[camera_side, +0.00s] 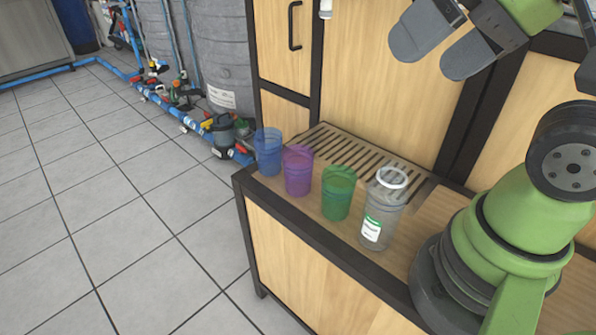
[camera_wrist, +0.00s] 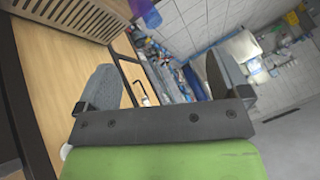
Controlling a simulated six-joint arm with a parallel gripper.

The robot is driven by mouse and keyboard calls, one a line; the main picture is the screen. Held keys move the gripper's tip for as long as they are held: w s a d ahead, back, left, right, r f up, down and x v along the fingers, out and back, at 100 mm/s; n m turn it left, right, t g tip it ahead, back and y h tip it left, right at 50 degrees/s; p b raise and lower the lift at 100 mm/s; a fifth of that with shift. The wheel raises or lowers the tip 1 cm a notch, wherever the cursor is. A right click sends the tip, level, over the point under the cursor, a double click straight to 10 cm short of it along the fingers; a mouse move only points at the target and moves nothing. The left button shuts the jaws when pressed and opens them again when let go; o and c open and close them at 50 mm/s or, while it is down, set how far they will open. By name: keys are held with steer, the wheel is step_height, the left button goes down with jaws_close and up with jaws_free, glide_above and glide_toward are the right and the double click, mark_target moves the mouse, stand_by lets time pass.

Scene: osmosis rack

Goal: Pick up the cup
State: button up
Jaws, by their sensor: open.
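Three see-through cups stand upright in a row on the wooden counter in the side view: a blue cup (camera_side: 268,152), a purple cup (camera_side: 298,171) and a green cup (camera_side: 338,193). A clear bottle (camera_side: 381,212) with a white ring top and a green and white label stands at the right end of the row. My gripper (camera_side: 437,50) is open and empty, high above the counter at the upper right, apart from all of them. In the wrist view, my gripper (camera_wrist: 160,84) has its two grey fingers spread, and a bluish-purple cup (camera_wrist: 147,12) shows partly at the top edge.
A slatted drain grate (camera_side: 350,150) lies behind the cups, against a wooden cabinet (camera_side: 390,80). The counter has a dark front edge (camera_side: 330,254) close to the cups. Blue pipes and grey tanks (camera_side: 222,55) stand beyond, over a tiled floor.

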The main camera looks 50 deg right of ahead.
steer(key=shift+w, duration=0.1)
steer(key=n+h, duration=0.2)
steer(key=h, duration=0.2)
glide_above(298, 158)
steer(key=s+a, duration=0.3)
steer(key=s, duration=0.3)
step_height(298, 158, down, 20)
steer(key=shift+t, duration=0.4)
steer(key=x, duration=0.7)
steer(key=shift+d+f, duration=0.15)
steer(key=shift+f, duration=0.05)
steer(key=c, duration=1)
steer(key=shift+o, duration=0.2)
steer(key=shift+r, duration=0.1)
